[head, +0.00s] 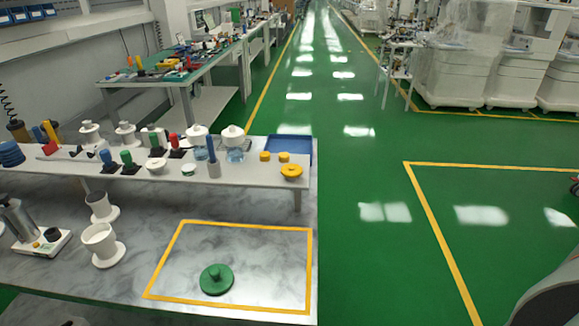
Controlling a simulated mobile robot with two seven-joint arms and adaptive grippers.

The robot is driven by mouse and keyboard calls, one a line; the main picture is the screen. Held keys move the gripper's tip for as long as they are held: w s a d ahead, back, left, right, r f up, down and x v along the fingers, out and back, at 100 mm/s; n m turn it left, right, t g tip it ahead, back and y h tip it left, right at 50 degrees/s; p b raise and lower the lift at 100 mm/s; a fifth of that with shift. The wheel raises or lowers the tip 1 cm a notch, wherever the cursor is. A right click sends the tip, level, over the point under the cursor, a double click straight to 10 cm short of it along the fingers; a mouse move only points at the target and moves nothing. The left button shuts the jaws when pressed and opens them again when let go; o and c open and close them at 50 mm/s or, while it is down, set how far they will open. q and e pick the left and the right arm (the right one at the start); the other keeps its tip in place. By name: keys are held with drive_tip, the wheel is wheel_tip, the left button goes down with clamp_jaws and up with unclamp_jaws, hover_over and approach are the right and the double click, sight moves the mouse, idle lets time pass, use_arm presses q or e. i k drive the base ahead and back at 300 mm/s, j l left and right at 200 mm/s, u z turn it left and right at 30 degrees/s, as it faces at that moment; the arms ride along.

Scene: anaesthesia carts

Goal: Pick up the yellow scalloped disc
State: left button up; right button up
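The yellow scalloped disc (291,171) lies near the right end of a raised white shelf (225,173), close to its front edge. Two smaller yellow round pieces, a left one (265,156) and a right one (284,157), sit just behind it. The disc is unobstructed and nothing touches it from the front. Neither of my grippers can be made out in the head view. A grey rounded part at the lower right corner looks like a link of my own arm.
A green knobbed disc (216,279) lies inside a yellow taped outline on the marbled table (260,260). Jars and small colored tools crowd the shelf left of the disc. A blue tray (290,146) is behind it. White cups (102,240) stand at left. Green floor is open at right.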

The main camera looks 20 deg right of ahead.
sight(291, 170)
drive_tip(key=l+u, duration=0.3)
drive_tip(key=l, duration=0.3)
drive_tip(key=l+u, duration=0.35)
drive_tip(key=l, duration=0.25)
drive_tip(key=k+l+u, duration=0.15)
drive_tip(key=l+u, duration=0.15)
drive_tip(key=l, duration=0.3)
drive_tip(key=l+u, duration=0.25)
drive_tip(key=l, duration=0.2)
drive_tip(key=k+l+u, duration=0.1)
drive_tip(key=l+u, duration=0.15)
drive_tip(key=l, duration=0.2)
drive_tip(key=k+l+u, duration=0.1)
drive_tip(key=l+u, duration=0.15)
drive_tip(key=l, duration=0.25)
drive_tip(key=k+l+u, duration=0.25)
drive_tip(key=l, duration=0.15)
drive_tip(key=i+l, duration=0.05)
drive_tip(key=i, duration=0.05)
